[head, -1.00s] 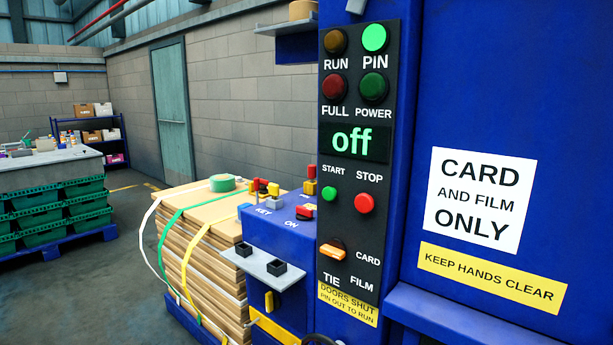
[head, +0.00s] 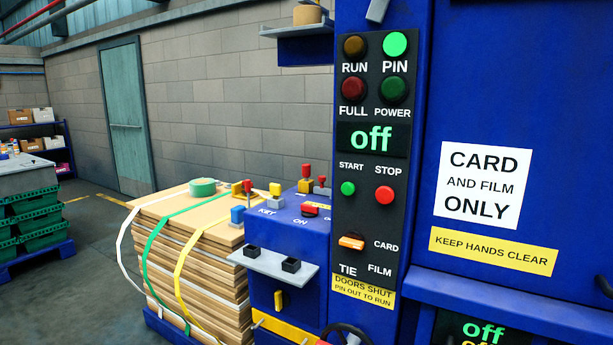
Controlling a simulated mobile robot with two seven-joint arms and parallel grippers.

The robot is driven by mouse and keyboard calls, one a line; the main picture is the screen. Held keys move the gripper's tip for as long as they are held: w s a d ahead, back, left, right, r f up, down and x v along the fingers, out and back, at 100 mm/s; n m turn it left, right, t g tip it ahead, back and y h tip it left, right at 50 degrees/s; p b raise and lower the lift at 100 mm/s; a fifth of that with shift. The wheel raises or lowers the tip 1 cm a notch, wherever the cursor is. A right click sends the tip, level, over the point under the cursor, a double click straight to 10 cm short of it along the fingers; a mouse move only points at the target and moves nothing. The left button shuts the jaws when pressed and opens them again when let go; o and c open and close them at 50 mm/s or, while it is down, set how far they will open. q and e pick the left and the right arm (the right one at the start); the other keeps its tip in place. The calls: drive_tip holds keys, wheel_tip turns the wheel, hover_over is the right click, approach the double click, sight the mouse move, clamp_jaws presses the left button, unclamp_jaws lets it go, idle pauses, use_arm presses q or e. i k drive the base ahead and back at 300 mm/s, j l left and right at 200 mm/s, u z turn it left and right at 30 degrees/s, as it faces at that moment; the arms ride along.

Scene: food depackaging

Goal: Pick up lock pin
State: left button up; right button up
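I cannot tell for sure which thing is the lock pin. A small red-topped piece (head: 306,172) stands upright in a yellow base on top of the blue control box (head: 285,232). A smaller red-topped piece (head: 320,184) stands just right of it. Yellow, blue and red pieces stand along the box's left side, among them a yellow-topped one (head: 274,189). The PIN lamp (head: 395,44) on the black panel glows green, and a label (head: 363,290) reads "DOORS SHUT PIN OUT TO RUN". Neither of my grippers is in view.
A grey bracket with two black sockets (head: 272,264) juts from the box front. A strapped cardboard stack (head: 190,250) stands left of it, with green tape (head: 202,187) on top. A dark handwheel (head: 345,332) shows at the bottom. Open floor lies at left.

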sight(305, 167)
drive_tip(key=i+j+z, duration=0.15)
drive_tip(key=i+j, duration=0.75)
drive_tip(key=j, duration=0.1)
